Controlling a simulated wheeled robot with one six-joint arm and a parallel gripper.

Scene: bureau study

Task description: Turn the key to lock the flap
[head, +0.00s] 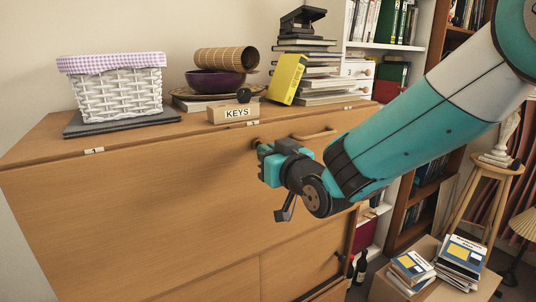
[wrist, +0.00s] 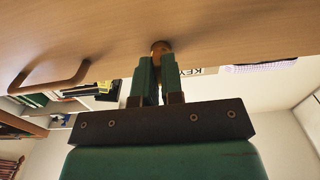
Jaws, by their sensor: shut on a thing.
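The flap (head: 130,200) is the wide wooden front of the bureau and stands upright, flush under the top. My gripper (head: 263,150) is at the upper part of the flap, shut on the key. A round brass-coloured piece at the lock (wrist: 161,46) shows just beyond my fingertips (wrist: 156,66) in the wrist view, against the wood. The key itself is mostly hidden between the fingers, so its angle cannot be told. A wooden bar handle (head: 315,134) is on the flap to the right of my gripper; it also shows in the wrist view (wrist: 50,78).
On the bureau top are a white basket (head: 118,92), a KEYS box (head: 233,113), a purple bowl (head: 215,82) and a book stack (head: 310,70). A low table with books (head: 412,268) and a stool (head: 487,180) stand at right.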

